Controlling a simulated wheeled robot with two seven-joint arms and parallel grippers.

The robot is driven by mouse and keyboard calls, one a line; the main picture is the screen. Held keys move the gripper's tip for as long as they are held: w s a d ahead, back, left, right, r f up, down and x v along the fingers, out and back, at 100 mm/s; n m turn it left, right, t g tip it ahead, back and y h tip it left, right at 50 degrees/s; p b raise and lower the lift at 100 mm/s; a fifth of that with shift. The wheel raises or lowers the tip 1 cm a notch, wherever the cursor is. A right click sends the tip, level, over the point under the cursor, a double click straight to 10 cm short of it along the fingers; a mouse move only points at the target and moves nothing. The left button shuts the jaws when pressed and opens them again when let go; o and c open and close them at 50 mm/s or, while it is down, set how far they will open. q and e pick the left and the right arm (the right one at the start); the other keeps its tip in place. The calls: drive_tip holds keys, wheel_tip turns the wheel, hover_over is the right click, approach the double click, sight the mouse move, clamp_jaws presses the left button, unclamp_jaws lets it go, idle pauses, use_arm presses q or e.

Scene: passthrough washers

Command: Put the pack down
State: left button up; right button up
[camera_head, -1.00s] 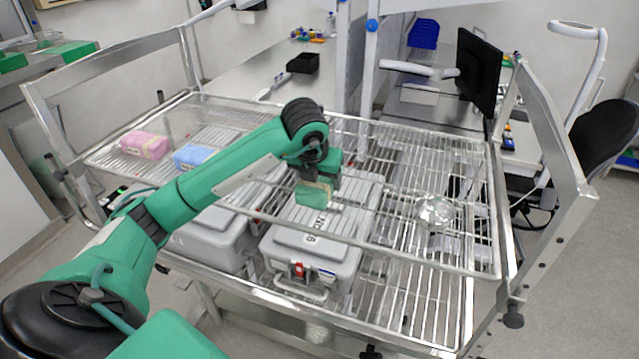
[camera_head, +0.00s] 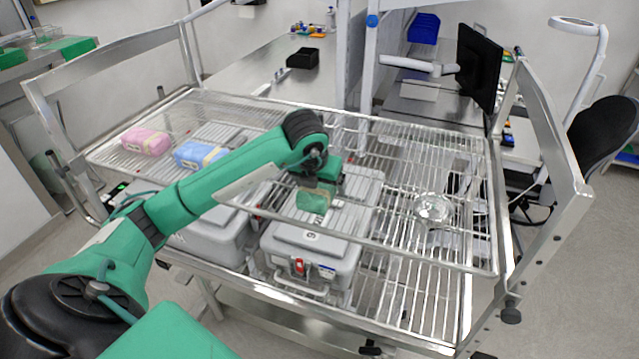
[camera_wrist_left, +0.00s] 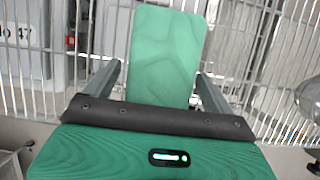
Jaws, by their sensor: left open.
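The green pack (camera_head: 312,201) with a tan band is on the upper wire shelf of the cart, above a grey case, in the head view. In the left wrist view the green pack (camera_wrist_left: 166,50) lies between the two fingers over the wire bars. My left gripper (camera_head: 322,186) is open at the pack, with one finger on each side. It also shows in the left wrist view (camera_wrist_left: 160,85), with a small gap beside the pack at each finger. My right gripper is not in view.
A pink pack (camera_head: 146,141) and a blue pack (camera_head: 200,155) lie to the left on the wire shelf (camera_head: 400,165). Grey cases (camera_head: 305,262) stand on the level below. The shelf's right part is mostly free.

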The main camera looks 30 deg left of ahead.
use_arm(q)
drive_tip(key=b+v, duration=0.3)
drive_tip(key=v, duration=0.7)
drive_tip(key=shift+r, duration=0.15)
drive_tip(key=shift+v, duration=0.95)
drive_tip(key=shift+s, duration=0.1)
